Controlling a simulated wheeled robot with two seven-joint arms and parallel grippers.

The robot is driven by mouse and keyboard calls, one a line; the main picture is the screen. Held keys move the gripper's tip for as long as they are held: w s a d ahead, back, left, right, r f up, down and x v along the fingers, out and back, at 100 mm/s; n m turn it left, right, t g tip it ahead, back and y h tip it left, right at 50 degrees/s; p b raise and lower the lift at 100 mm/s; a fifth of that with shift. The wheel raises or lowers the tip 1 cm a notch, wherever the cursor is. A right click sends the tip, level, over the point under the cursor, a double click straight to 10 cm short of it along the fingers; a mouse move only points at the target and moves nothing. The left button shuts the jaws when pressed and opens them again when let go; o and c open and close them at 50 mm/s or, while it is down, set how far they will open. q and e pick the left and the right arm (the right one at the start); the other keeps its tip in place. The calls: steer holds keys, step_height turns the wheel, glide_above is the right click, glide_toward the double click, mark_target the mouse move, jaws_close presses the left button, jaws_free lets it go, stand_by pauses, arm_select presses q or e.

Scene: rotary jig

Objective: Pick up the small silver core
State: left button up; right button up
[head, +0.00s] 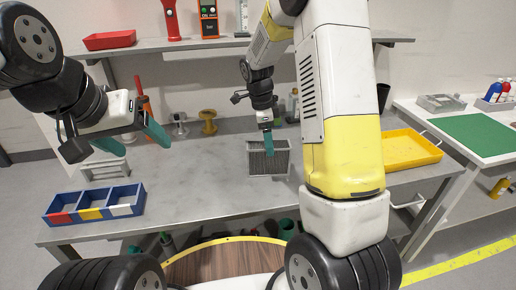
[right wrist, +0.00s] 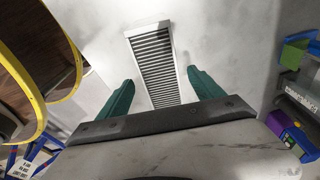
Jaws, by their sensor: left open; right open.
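A small silver-grey spool-shaped piece (head: 179,122) stands at the back of the grey bench, left of a yellow spool (head: 208,121). I cannot tell for certain that it is the silver core. My left gripper (head: 131,140) is open and empty above the left part of the bench, in front of and left of that piece. My right gripper (head: 267,140) is over a grey slatted box (head: 283,161), well to the right of the spools. In the right wrist view its teal fingers (right wrist: 160,79) are apart, with the slatted box between and beyond them.
A blue bin (head: 96,204) with red, yellow and white sections sits at the bench's front left. A yellow tray (head: 410,149) lies at the right. A yellow-rimmed round wooden surface (head: 225,264) is below the front edge. The bench middle (head: 200,175) is clear.

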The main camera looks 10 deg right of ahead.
mark_target(259, 164)
steer(key=f, duration=0.5)
steer(key=shift+d+f, duration=0.25)
steer(key=shift+d, duration=0.1)
steer(key=shift+c, duration=0.3)
jaws_close()
